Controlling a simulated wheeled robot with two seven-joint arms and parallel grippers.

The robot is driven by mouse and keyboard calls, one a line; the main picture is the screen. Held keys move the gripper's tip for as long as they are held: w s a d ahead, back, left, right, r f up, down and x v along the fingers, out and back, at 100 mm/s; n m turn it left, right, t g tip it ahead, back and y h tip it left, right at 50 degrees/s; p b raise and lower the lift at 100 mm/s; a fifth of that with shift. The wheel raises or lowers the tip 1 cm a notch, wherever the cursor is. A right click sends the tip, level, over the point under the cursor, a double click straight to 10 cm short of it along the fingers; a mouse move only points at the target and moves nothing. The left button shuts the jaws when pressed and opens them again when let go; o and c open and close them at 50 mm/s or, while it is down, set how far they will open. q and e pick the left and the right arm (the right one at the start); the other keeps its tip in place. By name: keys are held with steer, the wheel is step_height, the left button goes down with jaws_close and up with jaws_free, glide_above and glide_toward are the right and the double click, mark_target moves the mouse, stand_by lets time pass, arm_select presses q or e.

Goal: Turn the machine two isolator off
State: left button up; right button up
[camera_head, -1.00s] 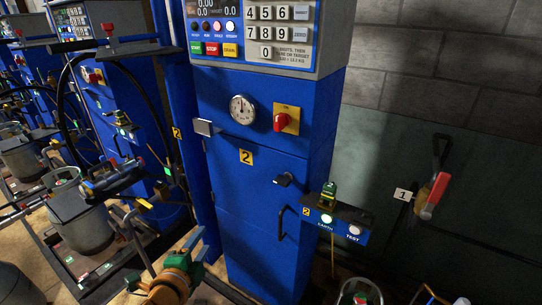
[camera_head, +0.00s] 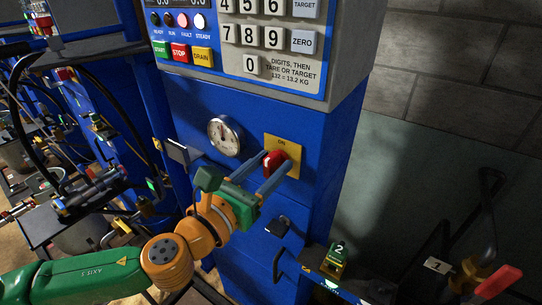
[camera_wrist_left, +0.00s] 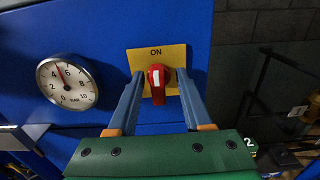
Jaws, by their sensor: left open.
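The isolator is a red rotary handle (camera_head: 273,162) on a yellow plate (camera_head: 291,151) on the blue machine cabinet. In the left wrist view the handle (camera_wrist_left: 159,84) stands upright, with its white mark below the word ON. My left gripper (camera_head: 268,172) is open, its two blue-grey fingers pointing at the plate. In the left wrist view the fingers (camera_wrist_left: 158,88) lie either side of the handle, with a gap on each side. My right gripper is not in view.
A round pressure gauge (camera_head: 225,136) sits left of the isolator. A grey bracket (camera_head: 183,151) and a black latch (camera_head: 278,226) stick out from the cabinet. The keypad panel (camera_head: 265,40) is above. A small shelf (camera_head: 320,263) juts out at the lower right.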

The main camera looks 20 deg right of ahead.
arm_select(q)
steer(key=shift+w+d+f, duration=0.2)
steer(key=shift+w+d, duration=0.15)
steer(key=shift+w, duration=0.15)
steer(key=shift+s+a+r, duration=0.1)
steer(key=shift+s+a, duration=0.05)
steer(key=shift+a, duration=0.05)
steer(key=shift+c, duration=1.3)
jaws_close()
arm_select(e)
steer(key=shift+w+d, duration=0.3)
